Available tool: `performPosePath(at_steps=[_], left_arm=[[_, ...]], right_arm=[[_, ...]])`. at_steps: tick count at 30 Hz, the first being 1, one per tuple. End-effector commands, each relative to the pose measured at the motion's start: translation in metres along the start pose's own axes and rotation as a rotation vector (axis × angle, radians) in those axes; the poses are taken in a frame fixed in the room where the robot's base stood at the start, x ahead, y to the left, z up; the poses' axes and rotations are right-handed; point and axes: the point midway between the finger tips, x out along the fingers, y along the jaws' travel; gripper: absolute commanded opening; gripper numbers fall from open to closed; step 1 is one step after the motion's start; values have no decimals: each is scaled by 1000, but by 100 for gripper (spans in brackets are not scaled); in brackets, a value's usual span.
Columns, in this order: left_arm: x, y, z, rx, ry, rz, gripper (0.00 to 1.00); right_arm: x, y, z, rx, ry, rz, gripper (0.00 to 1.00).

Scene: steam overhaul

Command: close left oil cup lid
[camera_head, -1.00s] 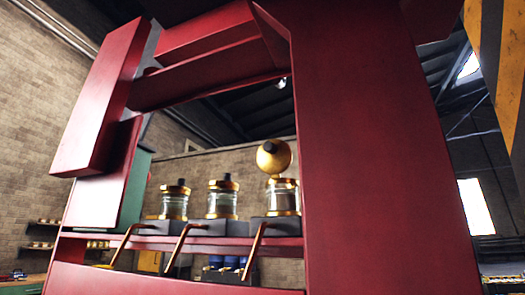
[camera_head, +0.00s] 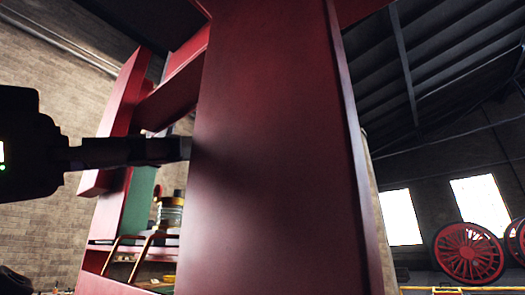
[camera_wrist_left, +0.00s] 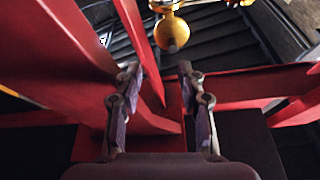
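Part of an oil cup (camera_head: 171,212) with a glass body, brass bands and a dark knob shows in the head view, left of the wide red post; the post hides the other cups. In the left wrist view, a round brass lid (camera_wrist_left: 171,32) with a dark knob stands swung open beside brass cup parts at the top edge. My left gripper (camera_wrist_left: 158,72) is open and empty, with the lid beyond its fingertips and apart from them. In the head view my left arm reaches in from the left, and its end meets the post's edge; the fingertips are hidden there. My right gripper is not in view.
The wide red post (camera_head: 275,150) fills the middle of the head view. Red beams (camera_wrist_left: 65,50) lie close on both sides of the left gripper in the wrist view. Copper pipes (camera_head: 143,255) run below the cups. A red wheel (camera_head: 468,252) stands far right.

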Motion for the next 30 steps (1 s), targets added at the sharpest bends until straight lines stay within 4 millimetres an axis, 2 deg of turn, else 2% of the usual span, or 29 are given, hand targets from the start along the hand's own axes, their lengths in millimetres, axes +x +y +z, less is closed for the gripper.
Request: performPosePath(at_steps=[2, 6, 8, 10, 12, 15, 18, 22, 29, 30], left_arm=[[4, -1, -1, -2, 0, -1, 39], [24, 0, -2, -6, -1, 4, 39], [38, 0, -2, -8, -3, 6, 39], [54, 0, -2, -7, -3, 5, 39], [68, -1, -2, -8, -3, 3, 39], [86, -2, -1, -5, -3, 0, 39], [98, -2, -1, -4, -2, -2, 39], [105, -2, 0, -1, -1, -4, 39], [105, -2, 0, 0, 0, -5, 39], [105, -2, 0, 0, 0, -5, 35]], right_arm=[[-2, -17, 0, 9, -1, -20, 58], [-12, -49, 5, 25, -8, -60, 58], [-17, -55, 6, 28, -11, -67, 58], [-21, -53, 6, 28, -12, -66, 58], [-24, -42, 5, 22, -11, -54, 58], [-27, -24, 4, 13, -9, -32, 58], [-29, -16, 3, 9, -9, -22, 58], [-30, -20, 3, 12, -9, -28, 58], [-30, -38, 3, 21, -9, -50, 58], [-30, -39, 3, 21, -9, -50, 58]])
